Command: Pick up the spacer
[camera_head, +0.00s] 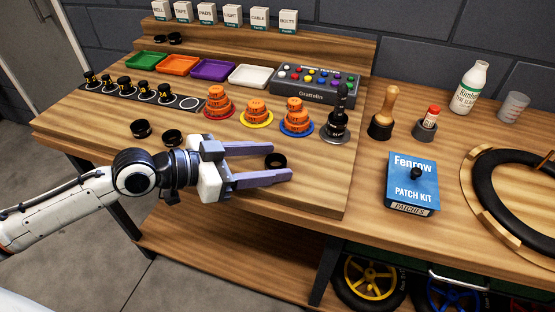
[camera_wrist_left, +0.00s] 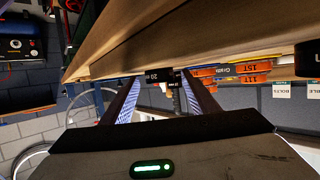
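A black ring-shaped spacer (camera_head: 275,161) sits on the wooden bench board, near its front right part. My left gripper (camera_head: 288,163) reaches over the board from the left with its two purple fingers apart, and the spacer lies between them near the tips. In the left wrist view the spacer (camera_wrist_left: 158,76) shows a "20" mark and stands between the open fingers (camera_wrist_left: 160,84), with small gaps seeming to show at its sides. Two more black spacers, a left one (camera_head: 141,128) and a right one (camera_head: 172,137), stand behind my wrist. My right gripper is not in view.
Stacks of orange rings (camera_head: 296,116) and a black post on a grey base (camera_head: 337,128) stand behind the gripper. A row of black spacers (camera_head: 125,84) sits on a dark strip. A blue patch kit (camera_head: 413,184) lies to the right. The board's front right corner is bare.

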